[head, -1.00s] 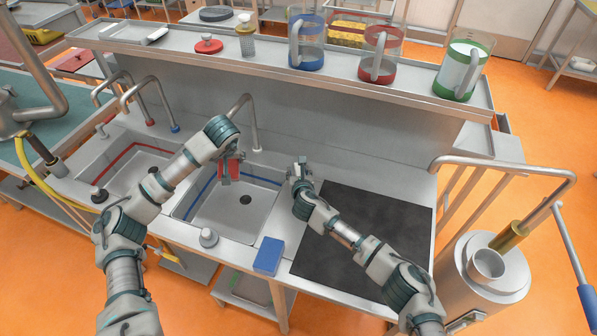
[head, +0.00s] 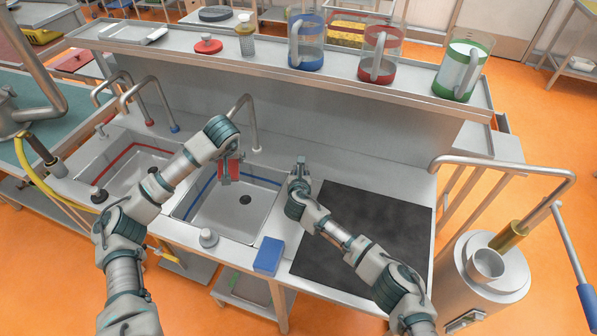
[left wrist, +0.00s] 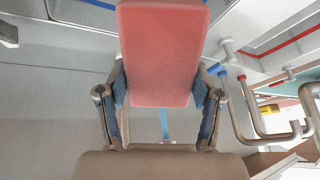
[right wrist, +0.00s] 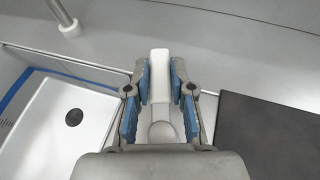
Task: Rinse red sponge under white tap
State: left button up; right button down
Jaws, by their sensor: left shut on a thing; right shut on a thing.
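The red sponge (head: 229,171) hangs over the blue-striped sink (head: 206,207), gripped by my left gripper (head: 226,158). It also fills the middle of the left wrist view (left wrist: 163,55), between the fingers. The white-ringed tap (head: 251,120) stands behind this sink; its spout bends towards my left gripper, which hides part of the spout's end. My right gripper (head: 300,168) is at the counter right of the sink. In the right wrist view its fingers (right wrist: 161,80) close around a white, lever-like piece (right wrist: 160,72). That piece is hidden in the head view.
A red-striped sink (head: 112,178) with red- and blue-ringed taps lies to the left. A blue block (head: 268,255) sits at the front edge. A dark mat (head: 350,240) lies right of my right gripper. A shelf (head: 220,52) with jugs runs behind.

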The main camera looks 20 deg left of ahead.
jog(key=c, duration=1)
grip_release()
jog(key=shift+s, duration=0.1)
jog(key=v, duration=1.1)
jog(key=shift+s, duration=0.35)
